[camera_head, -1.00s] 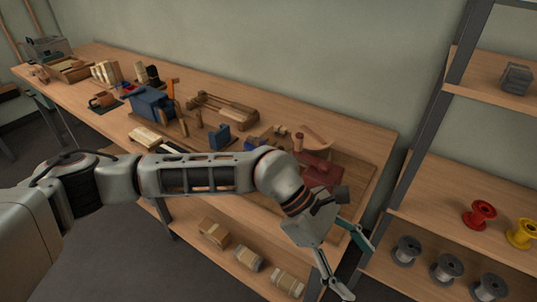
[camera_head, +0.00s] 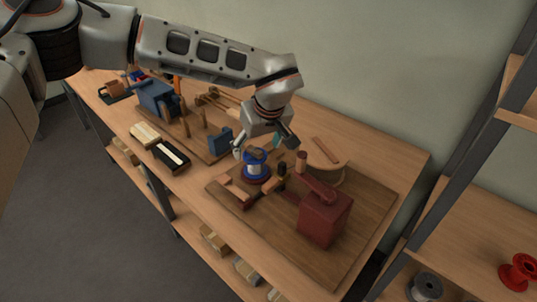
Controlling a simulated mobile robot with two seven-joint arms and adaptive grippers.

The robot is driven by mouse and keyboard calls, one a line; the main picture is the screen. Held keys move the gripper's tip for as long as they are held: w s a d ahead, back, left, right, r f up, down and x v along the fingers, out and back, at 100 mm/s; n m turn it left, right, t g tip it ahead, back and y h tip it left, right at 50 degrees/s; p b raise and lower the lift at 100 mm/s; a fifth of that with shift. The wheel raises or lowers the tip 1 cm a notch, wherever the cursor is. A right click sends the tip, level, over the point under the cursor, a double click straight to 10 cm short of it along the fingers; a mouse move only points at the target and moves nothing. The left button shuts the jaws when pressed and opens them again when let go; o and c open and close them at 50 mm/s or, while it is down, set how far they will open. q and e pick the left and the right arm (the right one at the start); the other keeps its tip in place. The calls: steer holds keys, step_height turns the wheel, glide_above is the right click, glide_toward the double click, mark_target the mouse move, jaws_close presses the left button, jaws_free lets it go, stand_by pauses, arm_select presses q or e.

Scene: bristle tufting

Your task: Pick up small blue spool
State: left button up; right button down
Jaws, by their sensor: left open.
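The small blue spool (camera_head: 257,172) stands upright on the wooden board on the bench, with a pale band around its middle and a brownish top. My left gripper (camera_head: 264,146) is open just above and behind the spool, its fingers pointing down. One finger is near the spool's upper left, the other to its upper right. I cannot tell whether either finger touches it. My right gripper is not in view.
A dark red block-shaped device (camera_head: 325,218) stands right of the spool on the board (camera_head: 359,245). Small wooden pieces lie close around the spool. A blue machine (camera_head: 156,99) is farther left. A shelf at right holds a red spool (camera_head: 519,272) and a grey spool (camera_head: 425,288).

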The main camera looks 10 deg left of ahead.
mark_target(255, 157)
arm_select(q)
steer(key=shift+w+d+r, duration=0.1)
steer(key=shift+w, duration=0.3)
steer(key=x, duration=0.2)
steer(key=shift+f, duration=0.3)
steer(key=shift+a+f, duration=0.25)
steer(key=shift+f, duration=0.05)
steer(key=b+x, duration=0.1)
steer(key=x, duration=0.3)
steer(key=shift+w+f, duration=0.1)
steer(key=shift+w, duration=0.05)
steer(key=shift+w+f, duration=0.1)
steer(key=c, duration=1.3)
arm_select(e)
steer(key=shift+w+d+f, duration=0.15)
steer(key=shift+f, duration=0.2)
